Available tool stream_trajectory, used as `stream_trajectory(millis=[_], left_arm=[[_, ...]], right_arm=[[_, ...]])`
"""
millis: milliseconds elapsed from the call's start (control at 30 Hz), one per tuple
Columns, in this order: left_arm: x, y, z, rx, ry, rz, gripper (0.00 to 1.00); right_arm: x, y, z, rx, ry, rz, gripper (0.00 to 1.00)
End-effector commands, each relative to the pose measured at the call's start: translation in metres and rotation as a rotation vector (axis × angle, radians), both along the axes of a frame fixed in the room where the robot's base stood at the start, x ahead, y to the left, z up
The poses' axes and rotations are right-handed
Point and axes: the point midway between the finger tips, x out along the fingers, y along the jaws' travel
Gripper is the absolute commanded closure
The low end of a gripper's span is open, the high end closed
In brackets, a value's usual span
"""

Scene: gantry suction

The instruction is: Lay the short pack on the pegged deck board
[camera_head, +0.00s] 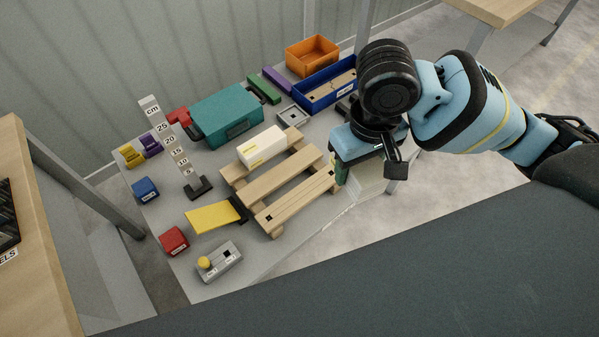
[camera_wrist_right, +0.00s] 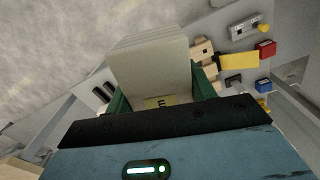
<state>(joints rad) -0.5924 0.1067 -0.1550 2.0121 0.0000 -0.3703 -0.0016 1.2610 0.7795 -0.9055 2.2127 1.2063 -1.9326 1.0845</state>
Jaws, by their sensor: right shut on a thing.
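My right gripper (camera_head: 362,168) is shut on a cream block-shaped pack (camera_head: 370,182), held just right of the pallet, off its boards. In the right wrist view the pack (camera_wrist_right: 150,62) sits between the two green fingers, with a yellow label on its near face. The wooden pallet (camera_head: 283,180) has spaced deck boards. Its near board (camera_head: 295,196) carries small dark marks that look like pegs or holes; I cannot tell which. Another white pack (camera_head: 258,150) with a yellow strip lies on the far board. My left gripper is not in view.
A height scale (camera_head: 178,150) stands left of the pallet. A yellow plate (camera_head: 212,216) and a grey control box (camera_head: 219,262) lie near its left end. A teal case (camera_head: 226,115), a blue bin (camera_head: 325,88) and an orange bin (camera_head: 312,55) stand behind.

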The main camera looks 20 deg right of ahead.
Motion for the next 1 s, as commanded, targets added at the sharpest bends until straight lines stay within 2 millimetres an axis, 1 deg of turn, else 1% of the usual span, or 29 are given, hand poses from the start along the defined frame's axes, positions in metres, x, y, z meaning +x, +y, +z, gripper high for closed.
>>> stream_trajectory(millis=[33,200,600,900,1000], left_arm=[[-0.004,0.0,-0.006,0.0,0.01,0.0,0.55],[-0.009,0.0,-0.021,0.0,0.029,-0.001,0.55],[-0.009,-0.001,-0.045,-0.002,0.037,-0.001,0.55],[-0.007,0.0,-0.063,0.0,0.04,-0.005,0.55],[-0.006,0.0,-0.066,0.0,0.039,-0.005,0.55]], right_arm=[[0.006,0.004,-0.012,0.0,0.005,0.052,0.75],[0.032,0.016,-0.049,0.001,0.007,0.313,0.75],[0.092,0.039,-0.132,0.0,0.004,0.959,0.75],[0.13,0.049,-0.19,0.0,0.003,1.438,0.75],[0.14,0.05,-0.205,0.0,0.002,1.574,0.75]])
